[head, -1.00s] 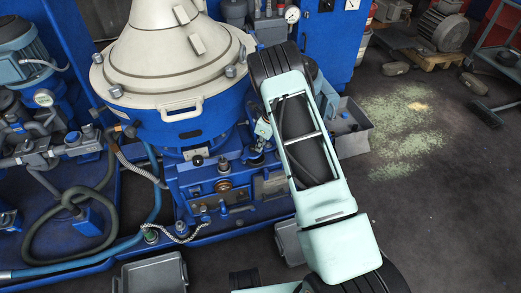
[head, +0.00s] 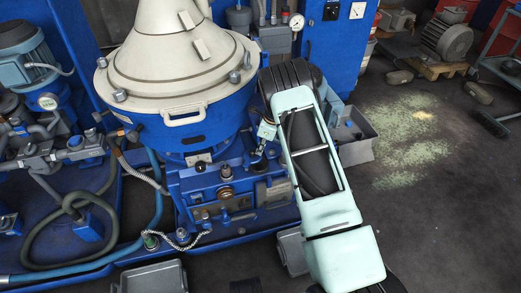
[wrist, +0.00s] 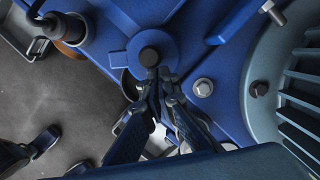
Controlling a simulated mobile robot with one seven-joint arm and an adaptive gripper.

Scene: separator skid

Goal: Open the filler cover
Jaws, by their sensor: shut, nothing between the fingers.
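In the wrist view, the filler cover appears to be the flat blue round plate (wrist: 136,44) with a side tab and a dark round knob (wrist: 149,56). Part of a dark, pale-edged ring (wrist: 128,84) shows at its lower edge; I cannot tell whether this is an uncovered opening. My gripper (wrist: 158,76) is shut and empty, its fingertips right beside the knob; I cannot tell whether they touch it. In the head view, my pale green arm hides the gripper and the cover.
A bolt head (wrist: 203,87) and a grey finned motor housing (wrist: 299,85) are right of the gripper. A black fitting (wrist: 65,29) stands upper left. The separator's cream hood (head: 170,65) stands left of my arm. Open floor with a green spill (head: 405,135) lies right.

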